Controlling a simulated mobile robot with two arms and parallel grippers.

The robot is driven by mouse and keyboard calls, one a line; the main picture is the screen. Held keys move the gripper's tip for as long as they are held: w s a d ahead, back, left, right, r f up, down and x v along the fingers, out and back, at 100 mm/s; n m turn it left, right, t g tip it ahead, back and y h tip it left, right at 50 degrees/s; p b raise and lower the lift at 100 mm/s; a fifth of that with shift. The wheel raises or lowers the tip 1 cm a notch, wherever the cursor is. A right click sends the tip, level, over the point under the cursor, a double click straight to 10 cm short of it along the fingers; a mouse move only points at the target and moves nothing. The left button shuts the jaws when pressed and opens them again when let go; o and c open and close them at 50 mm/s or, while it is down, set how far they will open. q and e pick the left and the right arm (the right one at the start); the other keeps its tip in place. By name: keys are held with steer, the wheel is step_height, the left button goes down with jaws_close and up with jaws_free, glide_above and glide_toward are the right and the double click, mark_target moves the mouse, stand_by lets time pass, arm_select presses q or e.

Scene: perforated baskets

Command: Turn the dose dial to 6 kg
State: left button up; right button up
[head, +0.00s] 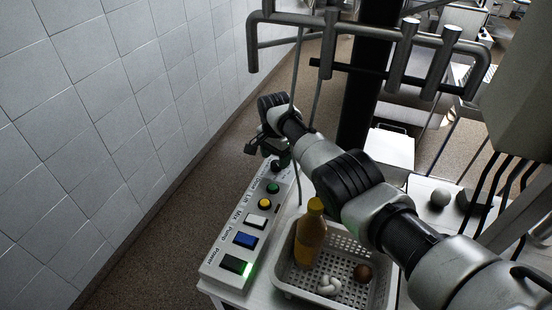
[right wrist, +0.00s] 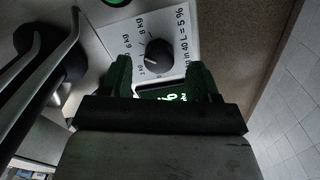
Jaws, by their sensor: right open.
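The dose dial (right wrist: 158,54) is a round black knob on a white label plate in the right wrist view. Its short white mark sits on the lower-left side, toward the small lower-left print and away from "6 kg" and "8 kg". My right gripper (right wrist: 160,66) is open, one dark green finger on each side below the dial. The picture does not settle whether they touch it. In the head view my right gripper (head: 263,148) hangs over the far end of the control panel (head: 222,262), close to the dial. My left gripper is out of view.
A lit green display (right wrist: 166,96) lies partly behind the fingers. The panel carries a power switch (head: 235,264), blue, white, yellow and green buttons. A perforated basket (head: 378,290) beside it holds an amber bottle (head: 310,240). A tiled wall (head: 110,110) stands left.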

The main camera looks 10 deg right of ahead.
mark_target(276, 162)
step_height(276, 162, up, 9)
steer(key=b, duration=0.1)
steer(key=shift+f, duration=0.2)
